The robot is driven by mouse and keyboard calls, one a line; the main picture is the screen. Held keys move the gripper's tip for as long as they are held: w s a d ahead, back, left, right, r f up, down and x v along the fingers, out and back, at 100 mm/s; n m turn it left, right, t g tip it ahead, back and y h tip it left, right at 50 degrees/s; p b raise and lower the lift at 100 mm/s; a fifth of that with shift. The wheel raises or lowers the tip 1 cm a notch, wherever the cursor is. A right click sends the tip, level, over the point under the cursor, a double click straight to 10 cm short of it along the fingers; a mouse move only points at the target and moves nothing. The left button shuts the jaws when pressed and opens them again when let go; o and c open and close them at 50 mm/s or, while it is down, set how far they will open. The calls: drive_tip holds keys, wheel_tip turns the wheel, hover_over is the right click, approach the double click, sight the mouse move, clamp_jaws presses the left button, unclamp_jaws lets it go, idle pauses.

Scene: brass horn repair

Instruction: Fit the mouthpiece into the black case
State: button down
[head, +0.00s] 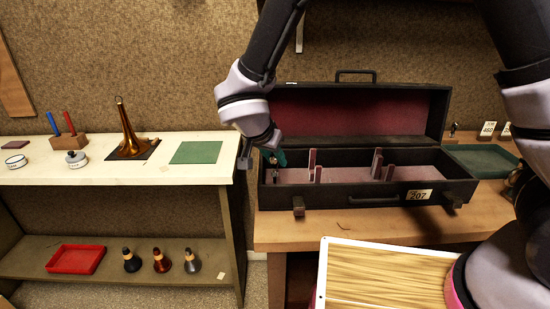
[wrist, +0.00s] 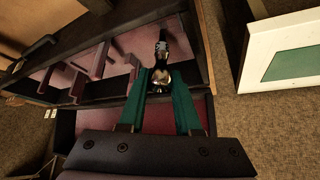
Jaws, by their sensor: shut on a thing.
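The black case (head: 345,196) stands open on the wooden bench, its red-lined lid (head: 352,108) raised at the back. Its pinkish inside has several upright dividers (head: 312,160). My gripper (head: 275,160) is at the left end of the case, over or just inside its opening. In the wrist view, the green fingers of my gripper (wrist: 161,80) are shut on the shiny metal mouthpiece (wrist: 161,73), which points away from the palm. The case's dividers (wrist: 100,62) show to the left of it there. I cannot tell whether the mouthpiece touches the case floor.
A cream shelf (head: 60,176) at left holds a brass bell (head: 127,138), a green mat (head: 196,152) and small tins. A red tray (head: 76,259) and several mutes stand below. A green tray (head: 480,158) lies right of the case. A wood-topped surface (head: 385,275) is at front.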

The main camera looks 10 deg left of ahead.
sight(275, 166)
drive_tip(key=shift+f, duration=1.7)
idle(0.4)
drive_tip(key=c, duration=0.5)
unclamp_jaws()
drive_tip(key=v, duration=1)
drive_tip(key=shift+s+r, duration=0.15)
drive_tip(key=shift+r, duration=0.2)
